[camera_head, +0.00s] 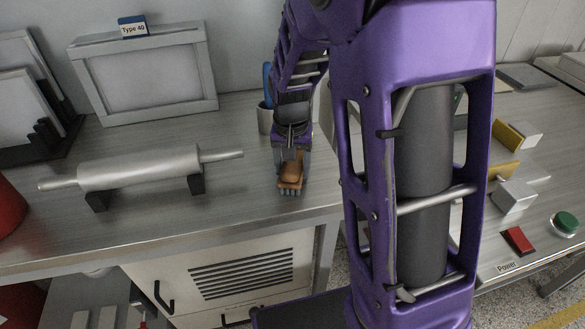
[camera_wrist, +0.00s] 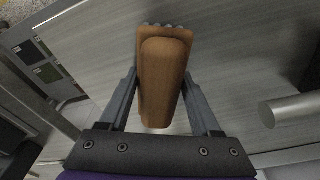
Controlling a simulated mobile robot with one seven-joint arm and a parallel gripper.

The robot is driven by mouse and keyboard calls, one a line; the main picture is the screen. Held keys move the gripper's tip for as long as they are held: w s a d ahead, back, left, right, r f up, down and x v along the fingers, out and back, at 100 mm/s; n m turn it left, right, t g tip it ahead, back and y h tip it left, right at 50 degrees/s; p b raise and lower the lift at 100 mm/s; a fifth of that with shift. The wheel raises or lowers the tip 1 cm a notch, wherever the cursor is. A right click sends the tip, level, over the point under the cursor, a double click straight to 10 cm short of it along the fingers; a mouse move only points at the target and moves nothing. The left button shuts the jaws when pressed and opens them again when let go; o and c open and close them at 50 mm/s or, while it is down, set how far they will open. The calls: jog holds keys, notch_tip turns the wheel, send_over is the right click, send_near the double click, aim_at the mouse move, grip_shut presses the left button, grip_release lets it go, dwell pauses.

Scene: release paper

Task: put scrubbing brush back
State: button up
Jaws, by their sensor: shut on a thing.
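The scrubbing brush (camera_head: 291,171) has an orange-brown wooden body, with a row of grey bristle tufts at its lower end in the head view. My gripper (camera_head: 291,158) is shut on it, with one finger on each side. In the wrist view the brush (camera_wrist: 163,80) sits between the two dark fingers of my gripper (camera_wrist: 161,77), its tufted end pointing away from the palm. It is over the workbench (camera_head: 235,190) near the front edge; I cannot tell whether it touches the surface. A grey cup (camera_head: 264,119) stands behind, partly hidden by my arm.
A blue handle (camera_head: 267,82) rises at the cup. A metal rolling pin (camera_head: 140,166) rests on dark supports to the left; its end shows at right in the wrist view (camera_wrist: 292,109). A framed panel (camera_head: 145,80) stands behind. Open bench surface lies between roller and brush.

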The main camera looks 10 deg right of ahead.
aim_at(292, 163)
jog(key=shift+f, duration=0.2)
jog(key=o, duration=1.3)
jog(key=shift+r, duration=0.15)
jog(key=r, duration=0.4)
jog(key=s+r+p, duration=0.1)
jog(key=r, duration=0.3)
jog(key=r+p, duration=0.1)
jog(key=r, duration=0.3)
jog(key=shift+s+a, duration=0.15)
jog(key=shift+a, duration=0.15)
